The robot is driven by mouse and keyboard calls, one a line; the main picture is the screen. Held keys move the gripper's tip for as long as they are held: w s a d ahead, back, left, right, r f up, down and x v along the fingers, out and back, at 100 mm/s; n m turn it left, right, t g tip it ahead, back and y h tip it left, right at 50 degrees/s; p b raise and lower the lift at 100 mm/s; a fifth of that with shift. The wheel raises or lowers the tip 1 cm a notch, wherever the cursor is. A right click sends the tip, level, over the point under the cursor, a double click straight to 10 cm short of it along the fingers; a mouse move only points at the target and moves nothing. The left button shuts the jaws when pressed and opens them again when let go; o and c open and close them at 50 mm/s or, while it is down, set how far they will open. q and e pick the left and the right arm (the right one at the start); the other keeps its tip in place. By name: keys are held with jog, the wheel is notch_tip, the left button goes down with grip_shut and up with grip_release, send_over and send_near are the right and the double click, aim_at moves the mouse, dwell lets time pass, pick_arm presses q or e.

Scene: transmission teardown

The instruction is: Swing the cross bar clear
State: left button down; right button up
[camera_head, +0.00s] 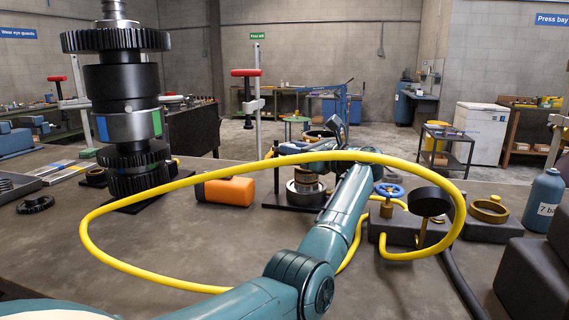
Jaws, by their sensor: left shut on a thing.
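My left arm enters along the bottom and reaches to the bench's middle. Its left gripper (290,151) is over a round metal part (305,187) on a black base plate. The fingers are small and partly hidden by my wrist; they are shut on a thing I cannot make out. I cannot pick out the cross bar with certainty. A tall shaft with dark gears (122,82) stands upright at the left. My right gripper is not in view.
A yellow hose (120,268) loops across the bench and crosses in front of my arm. An orange block (226,191) lies left of the base plate. A brass valve with a blue handwheel (389,190), a brass ring (489,210) and a blue bottle (543,198) stand right.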

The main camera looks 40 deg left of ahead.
pick_arm(q)
jog(key=shift+s+d+n+g+b, duration=0.3)
jog(key=shift+d+n+g, duration=0.15)
jog(key=shift+g, duration=0.35)
jog(key=shift+s+d+n+g+b, duration=0.15)
jog(key=shift+s+d+n+g, duration=0.15)
jog(key=shift+n+g, duration=0.4)
jog(key=shift+d, duration=0.1)
jog(key=c, duration=1.1)
grip_release()
